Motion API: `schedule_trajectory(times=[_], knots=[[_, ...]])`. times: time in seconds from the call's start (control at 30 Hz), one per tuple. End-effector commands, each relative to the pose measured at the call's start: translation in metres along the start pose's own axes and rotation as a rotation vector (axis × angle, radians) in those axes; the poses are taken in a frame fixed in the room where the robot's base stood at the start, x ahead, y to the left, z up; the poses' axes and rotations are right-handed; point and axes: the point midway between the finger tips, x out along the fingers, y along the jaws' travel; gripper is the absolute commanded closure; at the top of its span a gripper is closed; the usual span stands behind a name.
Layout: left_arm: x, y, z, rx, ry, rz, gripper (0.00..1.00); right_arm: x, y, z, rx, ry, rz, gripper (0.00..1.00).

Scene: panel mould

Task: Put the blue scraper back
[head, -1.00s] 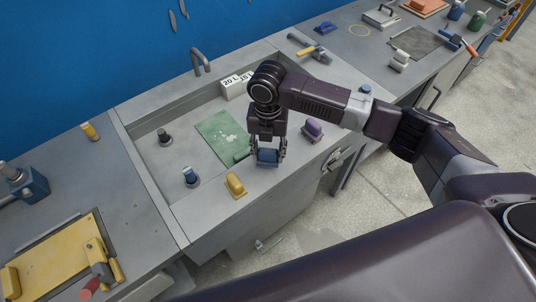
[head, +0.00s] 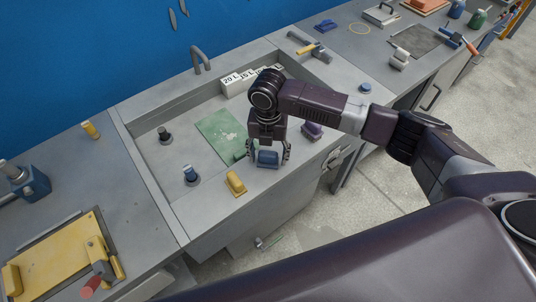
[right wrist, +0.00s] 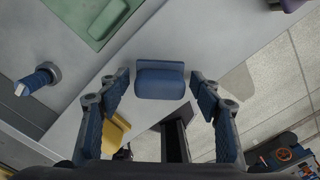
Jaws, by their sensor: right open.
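The blue scraper (head: 268,158) sits on the sink's front ledge, between a yellow scraper (head: 235,184) and a purple scraper (head: 312,131). My right gripper (head: 267,149) is above it, pointing down, with its fingers spread on either side. In the right wrist view the blue scraper (right wrist: 160,82) lies between the two open fingers, with a visible gap on each side. My left gripper is not in view.
A green board (head: 221,133) lies in the sink (head: 150,184), behind the ledge. A blue bottle-like item (head: 190,174) and a dark plug-like item (head: 164,135) stand left of it. White labelled blocks (head: 237,84) line the back. The floor in front is mostly clear.

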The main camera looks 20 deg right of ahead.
Motion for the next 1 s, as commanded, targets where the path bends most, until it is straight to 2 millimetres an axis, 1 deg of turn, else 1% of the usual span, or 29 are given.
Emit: schedule_trajectory(times=[0.07,0.17,0.27,0.5,0.63,0.8,1.0], knots=[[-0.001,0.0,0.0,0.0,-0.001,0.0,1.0,-0.004,0.0,0.001,0.0,-0.001,0.0,0.41],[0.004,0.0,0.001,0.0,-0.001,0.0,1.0,-0.013,0.001,0.001,-0.001,-0.003,0.003,0.41],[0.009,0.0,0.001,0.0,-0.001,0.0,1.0,-0.032,0.001,0.002,-0.001,-0.004,0.003,0.41],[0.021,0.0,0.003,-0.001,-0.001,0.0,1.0,-0.084,0.001,0.002,0.0,-0.005,0.004,0.41],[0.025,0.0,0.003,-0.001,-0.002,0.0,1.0,-0.106,0.001,0.001,0.0,-0.003,0.002,0.41],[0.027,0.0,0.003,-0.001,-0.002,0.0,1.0,-0.121,0.001,0.001,0.001,-0.001,0.001,0.41],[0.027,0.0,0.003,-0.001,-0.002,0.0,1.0,-0.124,0.0,0.0,0.0,0.001,0.001,0.41]])
